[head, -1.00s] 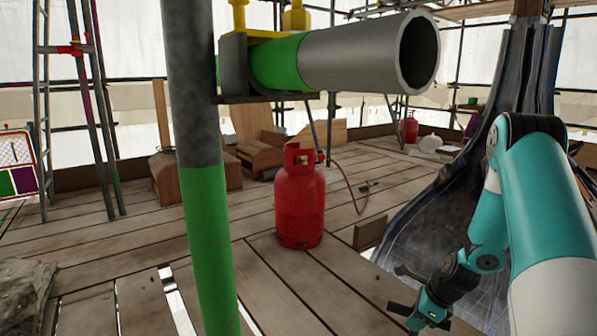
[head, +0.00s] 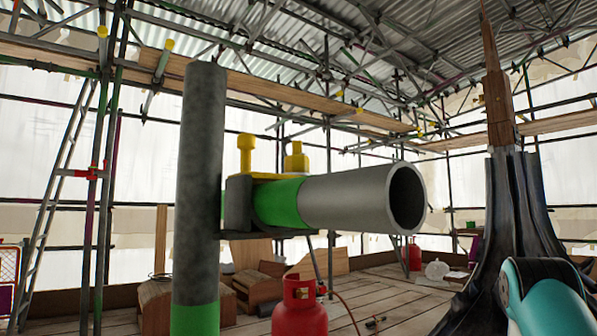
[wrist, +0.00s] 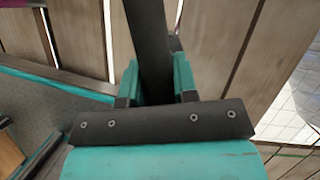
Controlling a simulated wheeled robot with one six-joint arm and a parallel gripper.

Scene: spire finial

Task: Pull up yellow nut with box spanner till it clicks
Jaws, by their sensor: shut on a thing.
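Two yellow pieces stand on a dark coupler (head: 238,205) in the head view: a slim yellow post with a wider cap (head: 246,158) at left and a broader stepped yellow nut (head: 296,163) at right. I cannot tell for sure which is the yellow nut meant. The coupler joins an upright grey and green pole (head: 200,150) to a level grey tube (head: 350,200) with a green band. In the wrist view my gripper (wrist: 157,78) is shut on a dark bar (wrist: 147,30), seemingly the box spanner; its far end is out of view. The head view does not show my gripper.
A red gas bottle (head: 300,312) stands on the plank floor beyond the coupler. A dark spire (head: 505,220) rises at right. Scaffold tubes, boards and a ladder (head: 55,190) surround the place. Wooden boxes (head: 168,303) lie behind the pole.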

